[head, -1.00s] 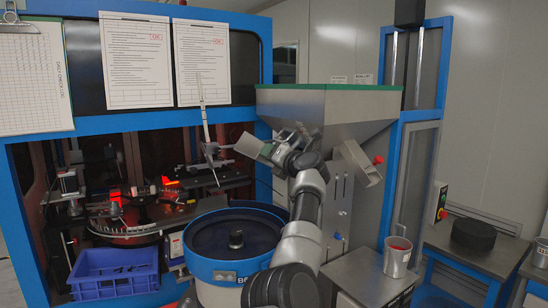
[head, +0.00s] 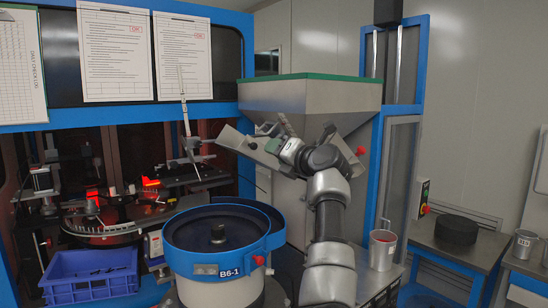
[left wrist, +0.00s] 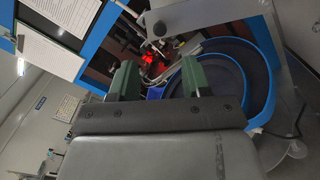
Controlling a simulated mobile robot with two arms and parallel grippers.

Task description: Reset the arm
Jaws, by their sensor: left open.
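My left gripper (head: 268,138) is raised in front of the grey hopper in the head view, with the arm coming up from the bottom. It also shows in the left wrist view (left wrist: 158,80), where its two green fingers stand apart with nothing between them. The gripper is open and empty. In the head view it is above and to the right of the blue feeder bowl (head: 190,236), near the hopper's left chute (head: 232,141). My right gripper is not in view.
The grey hopper (head: 305,95) stands close behind the arm. A blue-framed machine with a disc (head: 95,230) and red lights is at left. A blue crate (head: 88,285) sits below it. A metal jug (head: 382,250) and a black round block (head: 456,229) are at right.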

